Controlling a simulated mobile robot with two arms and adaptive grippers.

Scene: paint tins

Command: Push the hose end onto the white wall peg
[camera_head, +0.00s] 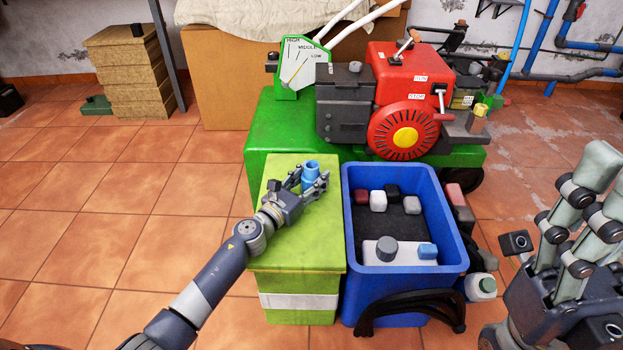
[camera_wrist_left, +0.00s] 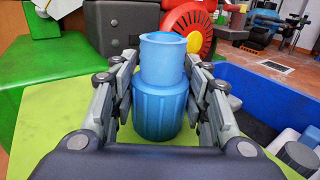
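A blue, tube-like piece with a ribbed lower body and a smooth, narrower open neck (camera_head: 311,173) stands upright over the top of the green box; I take it as the hose end. It also shows in the left wrist view (camera_wrist_left: 161,95). My left gripper (camera_head: 305,182) has one finger on each side of it. In the left wrist view the fingers (camera_wrist_left: 162,88) look spread, with a narrow gap beside the ribbed body. My right gripper (camera_head: 590,200) is large at the right edge, fingers pointing up, partly cut off. I cannot make out a white wall peg.
The green box (camera_head: 300,250) stands next to a blue bin (camera_head: 405,278) with bottles and small blocks. A red and black engine (camera_head: 400,85) sits on a green base behind. Blue pipes (camera_head: 545,40) run along the back wall. The tiled floor at left is clear.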

